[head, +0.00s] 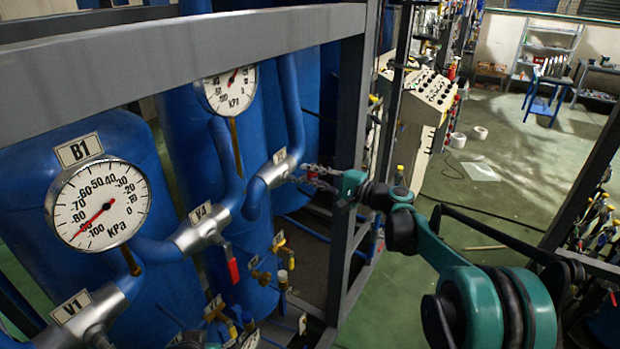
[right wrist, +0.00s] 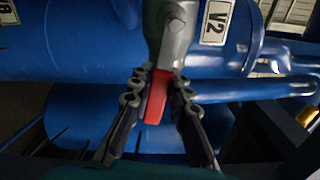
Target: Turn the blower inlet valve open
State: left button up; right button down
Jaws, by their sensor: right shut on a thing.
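A valve marked V2 (right wrist: 180,30) sits on a blue pipe in the right wrist view. Its grey body carries a red lever handle (right wrist: 157,97). My right gripper (right wrist: 160,88) is shut on this red handle, one finger on each side of it. In the head view, my right gripper (head: 303,176) reaches in from the right to the metal valve body (head: 272,174) on the blue pipe; the red handle is hidden or too small to tell there. Which valve is the blower inlet is not shown by a readable label.
Two pressure gauges (head: 98,204) (head: 230,90) stand left. Another valve (head: 200,233) has a red handle (head: 233,270), and valve V1 (head: 98,315) is lower left. A grey frame post (head: 349,150) stands beside my right gripper. The green floor (head: 480,200) on the right is mostly open.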

jog(key=shift+r+n, duration=0.25)
jog(key=shift+n, duration=0.25)
jog(key=c, duration=1.4)
grip_release()
jog(key=v, duration=1.2)
